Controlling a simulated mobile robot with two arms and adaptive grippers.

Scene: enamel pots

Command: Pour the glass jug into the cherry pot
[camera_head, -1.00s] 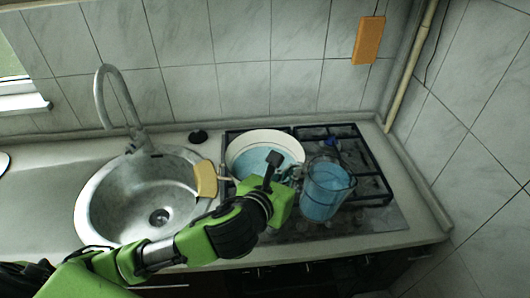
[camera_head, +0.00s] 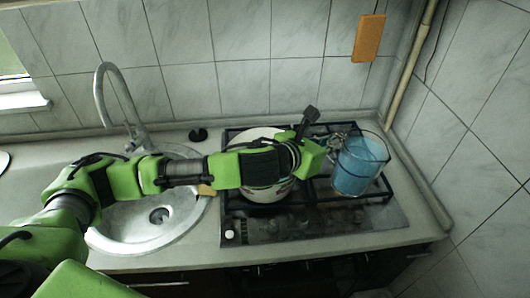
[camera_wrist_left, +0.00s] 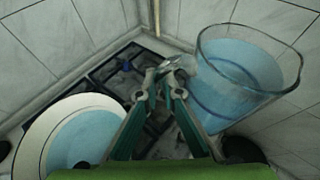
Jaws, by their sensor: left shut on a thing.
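The glass jug (camera_head: 359,166) holds blue liquid and is slightly tilted, above the right part of the stove in the head view. My left gripper (camera_head: 335,146) is shut on the jug at its left side. The jug also shows at the right in the left wrist view (camera_wrist_left: 238,85), with the gripper fingers (camera_wrist_left: 172,75) meeting at its side. A white pot (camera_head: 262,190) with a coloured pattern stands on the left burners, mostly hidden behind my left arm. In the left wrist view this pot (camera_wrist_left: 38,130) contains blue liquid. My right gripper is not in view.
The black stove grate (camera_head: 330,190) lies under the jug and pot. A steel sink (camera_head: 125,225) with a tall tap (camera_head: 103,95) is at the left. Tiled walls stand behind and at the right. An orange board (camera_head: 369,38) hangs on the back wall.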

